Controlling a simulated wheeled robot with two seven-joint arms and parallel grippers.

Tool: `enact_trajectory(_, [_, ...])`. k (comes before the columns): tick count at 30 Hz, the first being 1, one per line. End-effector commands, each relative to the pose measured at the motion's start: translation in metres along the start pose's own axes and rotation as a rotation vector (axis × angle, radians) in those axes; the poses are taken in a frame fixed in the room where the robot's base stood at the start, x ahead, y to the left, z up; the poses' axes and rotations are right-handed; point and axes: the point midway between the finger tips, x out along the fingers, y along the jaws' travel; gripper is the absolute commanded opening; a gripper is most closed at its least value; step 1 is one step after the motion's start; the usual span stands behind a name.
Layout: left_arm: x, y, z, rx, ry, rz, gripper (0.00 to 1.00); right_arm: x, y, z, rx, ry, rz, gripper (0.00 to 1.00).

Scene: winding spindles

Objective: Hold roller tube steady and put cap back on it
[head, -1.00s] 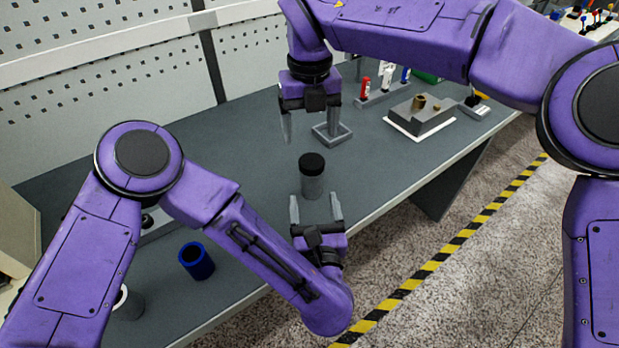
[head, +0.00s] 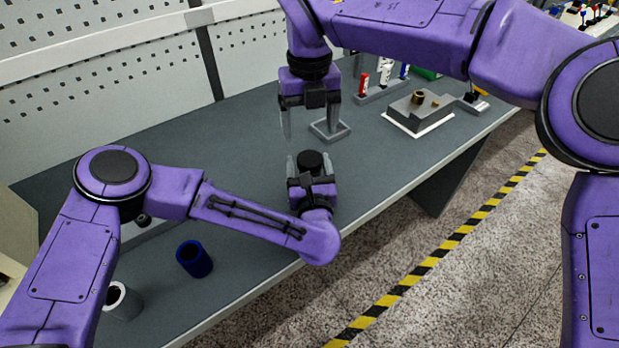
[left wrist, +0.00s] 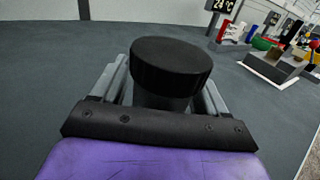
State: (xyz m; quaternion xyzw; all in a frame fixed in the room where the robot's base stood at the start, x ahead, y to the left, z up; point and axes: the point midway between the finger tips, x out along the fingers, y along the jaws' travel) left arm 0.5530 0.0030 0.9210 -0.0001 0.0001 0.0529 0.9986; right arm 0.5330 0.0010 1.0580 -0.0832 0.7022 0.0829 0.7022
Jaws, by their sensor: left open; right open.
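The roller tube stands upright on the workbench, with a black cap (head: 311,161) on its top. The left wrist view shows the cap (left wrist: 172,66) close up, with a short part of the grey tube (left wrist: 163,98) under it. My left gripper (head: 310,168) is open, with one finger on each side of the tube, below the cap. The gripper hides the tube's lower part in the head view. My right gripper (head: 309,125) is open and empty, pointing down, above and behind the cap.
A grey square-based stand (head: 330,132) is just behind my right gripper. A dark blue cup (head: 194,260) and a grey hollow cylinder (head: 122,302) stand at the left front. A grey block (head: 418,112) with brass parts sits at the right. The bench (head: 240,145) is clear left of the tube.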

Motion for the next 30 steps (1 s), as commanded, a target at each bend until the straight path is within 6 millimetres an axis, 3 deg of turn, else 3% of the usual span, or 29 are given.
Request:
enact_trajectory(2, [-0.0002, -0.0001, 0.0001, 0.000, 0.000, 0.000, 0.74, 0.0000, 0.0000, 0.0000, 0.000, 0.000, 0.000, 0.79])
enact_trajectory(9, [-0.0005, -0.0003, 0.0001, 0.000, 0.000, -0.001, 0.00, 0.0000, 0.0000, 0.0000, 0.000, 0.000, 0.000, 0.79])
enact_trajectory(14, [-0.0006, -0.0003, 0.0001, 0.000, 0.000, -0.001, 0.00, 0.0000, 0.0000, 0.0000, -0.052, 0.000, -0.001, 0.79])
enact_trajectory(17, [-0.0006, -0.0003, 0.0001, 0.000, 0.000, -0.001, 0.00, 0.0000, -0.0001, 0.0000, -0.221, 0.000, -0.002, 0.79])
enact_trajectory(24, [-0.0007, -0.0003, 0.0000, 0.000, 0.000, -0.001, 0.00, 0.0002, -0.0001, 0.0000, -0.930, 0.000, -0.001, 0.79])
enact_trajectory(30, [-0.0007, -0.0003, 0.0000, 0.000, 0.000, -0.001, 0.00, -0.0002, 0.0000, 0.0001, -1.396, 0.000, -0.002, 0.79])
